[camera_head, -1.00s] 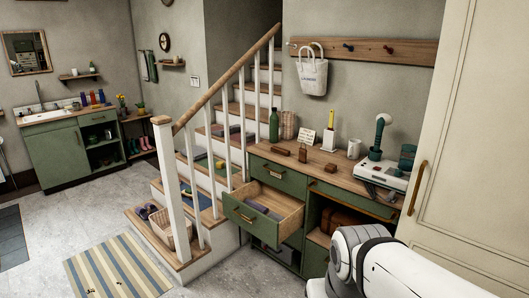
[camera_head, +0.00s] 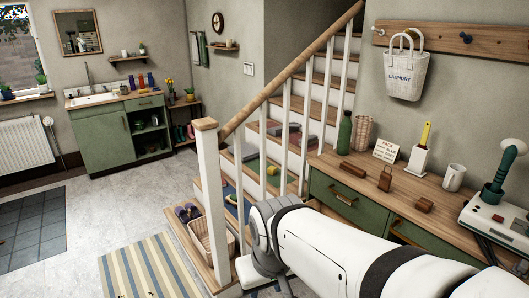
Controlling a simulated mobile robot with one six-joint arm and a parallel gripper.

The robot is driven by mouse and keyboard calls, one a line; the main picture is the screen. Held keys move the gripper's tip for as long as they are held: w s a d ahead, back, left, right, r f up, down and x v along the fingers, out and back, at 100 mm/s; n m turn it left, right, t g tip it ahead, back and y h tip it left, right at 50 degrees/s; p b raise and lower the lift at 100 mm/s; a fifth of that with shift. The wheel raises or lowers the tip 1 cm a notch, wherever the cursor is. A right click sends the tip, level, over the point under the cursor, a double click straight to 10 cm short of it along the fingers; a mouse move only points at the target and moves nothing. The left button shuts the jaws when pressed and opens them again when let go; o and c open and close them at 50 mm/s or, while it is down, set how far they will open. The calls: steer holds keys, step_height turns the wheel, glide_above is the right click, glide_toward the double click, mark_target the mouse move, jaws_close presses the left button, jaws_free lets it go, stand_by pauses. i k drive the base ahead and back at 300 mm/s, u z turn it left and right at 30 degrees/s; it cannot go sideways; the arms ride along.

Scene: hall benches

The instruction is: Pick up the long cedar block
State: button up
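Several reddish-brown wooden blocks lie on the wooden bench top at right. The longest-looking one, likely the long cedar block (camera_head: 353,169), lies flat near the back left, beside the green bottle. A second block (camera_head: 385,179) stands taller, with a small loop-like shape on top. A third, shorter block (camera_head: 425,205) lies nearer the front edge. All three are apart, with nothing touching them. My white arm crosses the lower middle in front of the bench. My gripper's fingers do not show.
A green bottle (camera_head: 345,133), woven holder (camera_head: 363,133), lettered card (camera_head: 386,151), white container (camera_head: 418,160), mug (camera_head: 453,177) and a white device (camera_head: 497,218) with a green-handled tool stand around the blocks. The stair post (camera_head: 211,200) and railing are left of the bench.

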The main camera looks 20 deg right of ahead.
mark_target(359, 173)
steer(key=z, duration=0.2)
steer(key=i, duration=1.6)
steer(key=z, duration=0.6)
steer(key=i, duration=0.4)
steer(key=z, duration=0.4)
steer(key=k, duration=0.75)
steer(key=z, duration=0.2)
steer(key=i, duration=0.8)
steer(key=u, duration=0.1)
